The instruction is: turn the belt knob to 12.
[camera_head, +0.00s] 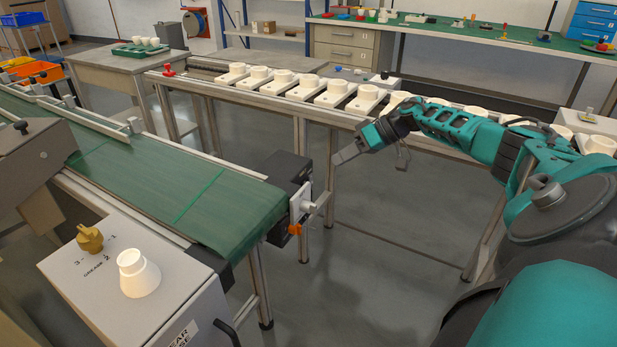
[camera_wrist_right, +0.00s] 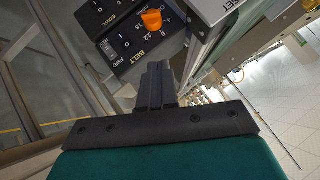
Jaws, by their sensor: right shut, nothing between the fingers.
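The belt knob (camera_wrist_right: 151,19) is orange and sits on a dark control panel (camera_wrist_right: 118,48) marked BELT, with number marks including 12 beside it. I cannot tell which mark it points to. In the head view the orange knob (camera_head: 295,229) shows small at the near end of the green conveyor. My right gripper (camera_head: 342,156) is up and to the right of it, apart from it. In the wrist view my right gripper (camera_wrist_right: 157,68) has its dark fingers together, empty, with the tips showing just below the panel. My left gripper is out of view.
The green conveyor belt (camera_head: 165,185) runs along the left. A grey box (camera_head: 185,275) with a brass knob (camera_head: 89,238) and a white cup-like part (camera_head: 138,274) stands in front. A long rack of white sockets (camera_head: 333,93) lies behind. Open floor is between.

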